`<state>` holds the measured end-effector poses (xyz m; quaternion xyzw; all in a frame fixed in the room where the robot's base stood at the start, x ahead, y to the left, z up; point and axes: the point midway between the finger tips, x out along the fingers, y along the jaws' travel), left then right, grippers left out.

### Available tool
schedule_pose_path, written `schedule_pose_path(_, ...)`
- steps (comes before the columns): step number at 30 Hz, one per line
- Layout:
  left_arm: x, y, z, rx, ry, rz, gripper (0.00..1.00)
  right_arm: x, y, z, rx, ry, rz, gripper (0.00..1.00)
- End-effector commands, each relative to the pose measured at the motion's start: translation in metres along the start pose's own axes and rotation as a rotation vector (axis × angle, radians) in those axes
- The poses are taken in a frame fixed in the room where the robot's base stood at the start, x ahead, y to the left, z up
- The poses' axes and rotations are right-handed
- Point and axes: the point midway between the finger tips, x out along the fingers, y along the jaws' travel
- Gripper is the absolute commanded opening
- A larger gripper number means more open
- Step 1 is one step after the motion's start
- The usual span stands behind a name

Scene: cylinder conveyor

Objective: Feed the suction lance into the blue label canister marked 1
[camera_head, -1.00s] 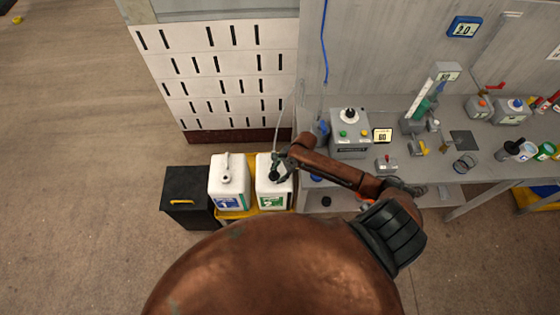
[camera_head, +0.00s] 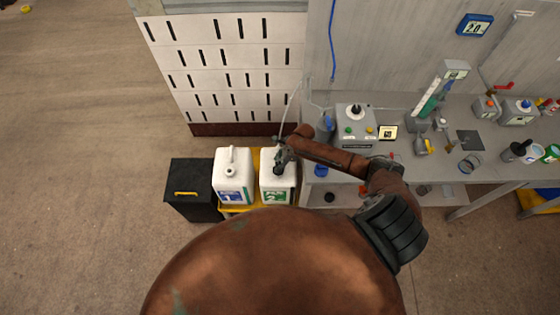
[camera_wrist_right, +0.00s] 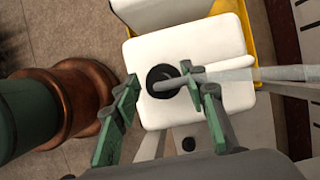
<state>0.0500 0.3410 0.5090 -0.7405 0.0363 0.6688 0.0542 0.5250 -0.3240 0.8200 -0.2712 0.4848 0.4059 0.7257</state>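The blue label canister marked 1 (camera_head: 234,178) is a white jug with a bare top spout, standing left of the green label canister marked 2 (camera_head: 278,182). My right gripper (camera_head: 284,157) is over canister 2. In the right wrist view its green fingers (camera_wrist_right: 162,76) stand apart, on either side of canister 2's dark round mouth (camera_wrist_right: 160,88). The suction lance appears as a grey rod (camera_wrist_right: 285,73) running from that mouth past the right finger; how deep it sits is hidden. My left gripper is not in view.
Both canisters stand on a yellow tray (camera_head: 255,157). A black box (camera_head: 190,190) is to their left. The grey workbench (camera_head: 440,165) with several devices is to the right. A slotted white panel (camera_head: 225,70) stands behind.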

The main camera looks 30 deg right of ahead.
Motion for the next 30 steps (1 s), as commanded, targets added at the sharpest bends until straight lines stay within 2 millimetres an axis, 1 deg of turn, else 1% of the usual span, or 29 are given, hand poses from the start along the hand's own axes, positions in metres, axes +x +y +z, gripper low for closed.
schedule_pose_path(8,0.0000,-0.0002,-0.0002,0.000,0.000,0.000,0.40,0.0022,0.0004,-0.0003,-0.001,0.001,0.000,0.40)
schedule_pose_path(25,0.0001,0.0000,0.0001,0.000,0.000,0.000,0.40,0.0021,0.0005,-0.0002,-0.001,0.000,0.000,0.01)
schedule_pose_path(30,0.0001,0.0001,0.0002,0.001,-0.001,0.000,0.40,0.0020,0.0005,-0.0003,-0.001,0.000,0.000,0.00)
